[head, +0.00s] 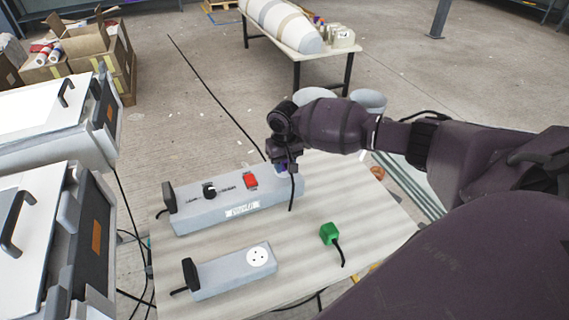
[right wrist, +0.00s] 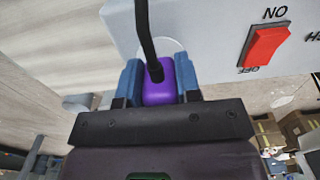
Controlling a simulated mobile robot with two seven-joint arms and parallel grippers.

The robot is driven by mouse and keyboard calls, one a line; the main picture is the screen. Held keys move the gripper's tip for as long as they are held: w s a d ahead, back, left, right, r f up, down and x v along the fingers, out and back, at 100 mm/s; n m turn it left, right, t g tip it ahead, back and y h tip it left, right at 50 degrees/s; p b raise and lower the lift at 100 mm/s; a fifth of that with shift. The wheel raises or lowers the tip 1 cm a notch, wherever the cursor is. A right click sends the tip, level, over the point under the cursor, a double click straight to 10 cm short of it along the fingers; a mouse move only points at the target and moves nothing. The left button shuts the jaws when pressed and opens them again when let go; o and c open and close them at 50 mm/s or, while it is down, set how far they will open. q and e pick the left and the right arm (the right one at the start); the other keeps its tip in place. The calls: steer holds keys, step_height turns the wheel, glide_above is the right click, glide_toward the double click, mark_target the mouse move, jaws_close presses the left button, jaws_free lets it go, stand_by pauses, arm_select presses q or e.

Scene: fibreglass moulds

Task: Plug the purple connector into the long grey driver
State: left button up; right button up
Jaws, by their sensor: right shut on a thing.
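The long grey driver (head: 225,209) lies on the table, with a red ON/OFF switch (head: 251,181) and a black knob (head: 209,190) on top. My right gripper (head: 286,167) is over its right end, pointing down. In the right wrist view its blue fingers (right wrist: 160,88) are shut on the purple connector (right wrist: 158,88), whose black cable (right wrist: 145,35) rises from it. The connector is in front of a pale round socket face (right wrist: 172,47) on the driver. The gripper hides their contact, so I cannot tell whether the plug is in. My left gripper is out of view.
A shorter grey box (head: 228,276) with a round white socket (head: 258,256) lies nearer on the table (head: 300,225). A green connector (head: 329,233) with a black cable lies to its right. White-topped cases (head: 35,220) stand at the left.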

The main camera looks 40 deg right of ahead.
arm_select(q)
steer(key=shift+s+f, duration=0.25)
arm_select(e)
steer(key=shift+f, duration=0.6)
steer(key=o, duration=0.9)
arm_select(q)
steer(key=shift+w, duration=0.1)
arm_select(e)
steer(key=shift+o, duration=0.2)
step_height(320, 180, up, 10)
steer(key=shift+f+p, duration=0.1)
steer(key=shift+p, duration=0.9)
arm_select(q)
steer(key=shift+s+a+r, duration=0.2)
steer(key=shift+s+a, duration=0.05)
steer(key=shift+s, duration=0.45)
arm_select(e)
steer(key=shift+r, duration=0.55)
